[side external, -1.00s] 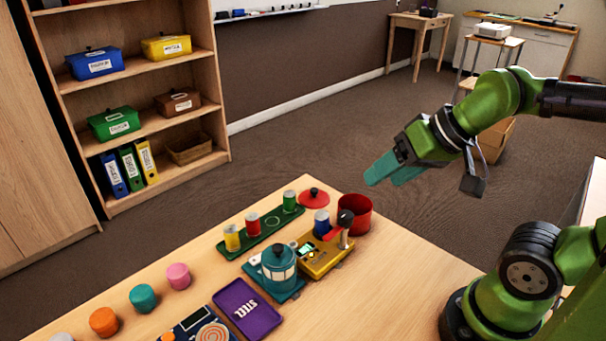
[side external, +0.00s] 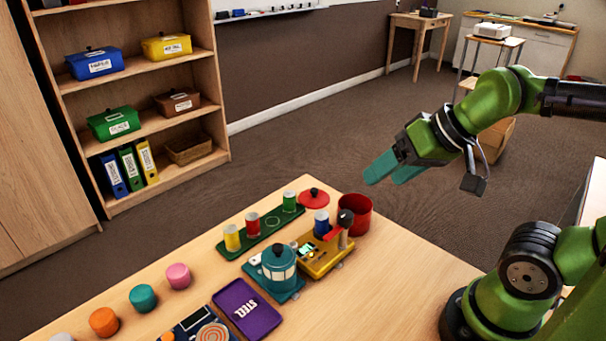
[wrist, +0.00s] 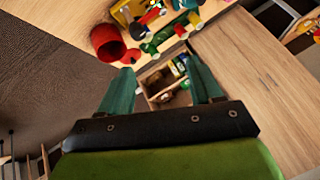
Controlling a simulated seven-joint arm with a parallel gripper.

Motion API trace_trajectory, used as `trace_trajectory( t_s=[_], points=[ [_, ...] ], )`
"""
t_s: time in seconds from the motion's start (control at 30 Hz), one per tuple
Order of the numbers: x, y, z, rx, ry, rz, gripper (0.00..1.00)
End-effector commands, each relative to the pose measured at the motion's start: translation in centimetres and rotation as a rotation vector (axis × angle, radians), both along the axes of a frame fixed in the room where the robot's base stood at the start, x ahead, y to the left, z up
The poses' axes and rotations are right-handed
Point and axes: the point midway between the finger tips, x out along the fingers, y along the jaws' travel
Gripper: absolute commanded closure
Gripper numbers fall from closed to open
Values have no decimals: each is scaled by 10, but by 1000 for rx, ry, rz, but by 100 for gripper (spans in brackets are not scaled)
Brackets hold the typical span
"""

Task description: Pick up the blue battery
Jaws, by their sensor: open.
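The blue battery (side external: 321,223) stands upright on the yellow device (side external: 325,254), close to its red-and-black lever (side external: 343,224). My gripper (side external: 385,170) is above and to the right of it in the side view, well clear of the table, with nothing between its teal fingers. In the wrist view the fingers of my gripper (wrist: 165,82) are spread apart and empty.
A green tray (side external: 262,238) holds yellow, red and green batteries and one empty spot. A red pot (side external: 355,214) and its red lid (side external: 314,198) stand near the yellow device. A teal lantern-like object (side external: 278,266) and purple tray (side external: 247,308) are nearby.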

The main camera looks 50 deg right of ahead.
Motion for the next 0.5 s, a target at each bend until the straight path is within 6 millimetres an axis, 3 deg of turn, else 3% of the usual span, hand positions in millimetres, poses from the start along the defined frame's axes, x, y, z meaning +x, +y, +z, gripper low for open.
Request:
trace_trajectory(
  t_s=[0.33, 0.5],
  points=[
    [3, 2, -9, -2, 43, 6, 36],
    [34, 6, -18, -67, 161, 76, 36]
  ],
)
